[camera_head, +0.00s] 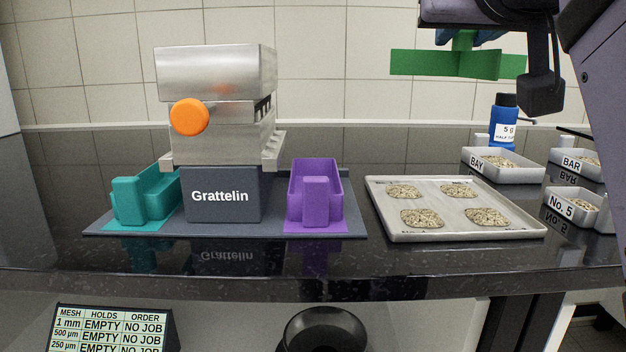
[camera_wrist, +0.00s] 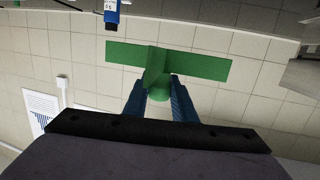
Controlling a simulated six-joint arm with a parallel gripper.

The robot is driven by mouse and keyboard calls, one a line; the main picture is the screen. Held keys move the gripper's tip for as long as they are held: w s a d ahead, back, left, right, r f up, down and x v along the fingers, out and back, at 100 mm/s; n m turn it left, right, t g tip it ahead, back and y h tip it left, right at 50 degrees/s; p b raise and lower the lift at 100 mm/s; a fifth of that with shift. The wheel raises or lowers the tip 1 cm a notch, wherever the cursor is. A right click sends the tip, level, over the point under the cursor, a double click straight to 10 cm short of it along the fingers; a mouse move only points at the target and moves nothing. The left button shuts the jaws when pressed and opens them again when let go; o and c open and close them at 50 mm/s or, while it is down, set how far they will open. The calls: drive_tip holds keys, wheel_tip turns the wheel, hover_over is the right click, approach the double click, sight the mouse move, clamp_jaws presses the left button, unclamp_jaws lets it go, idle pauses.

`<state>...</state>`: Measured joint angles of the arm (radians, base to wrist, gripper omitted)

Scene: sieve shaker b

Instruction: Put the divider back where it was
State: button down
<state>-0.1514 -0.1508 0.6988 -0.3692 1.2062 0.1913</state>
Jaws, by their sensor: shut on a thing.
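The divider is a green cross-shaped piece (camera_head: 450,64) held high in the air at the upper right of the head view. In the wrist view the green divider (camera_wrist: 190,62) has its stem between the two blue fingers of my gripper (camera_wrist: 160,92). My gripper is shut on that stem. In the head view the blue fingers are mostly hidden behind the divider and my wrist. Below the divider, a pale tray (camera_head: 385,222) lies on the dark bench with several separate flat piles of grain on it. The divider does not touch the tray.
The Grattelin shaker (camera_head: 222,195) stands at left, between a teal bin (camera_head: 145,198) and a purple bin (camera_head: 315,195). Right of the tray are the BAY dish (camera_head: 503,172), BAR dish (camera_head: 575,166), No. 5 dish (camera_head: 568,210) and a blue bottle (camera_head: 504,115). A mesh sign (camera_head: 112,330) stands below.

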wheel_tip(320, 180, up, 51)
drive_tip(key=p, duration=4.9)
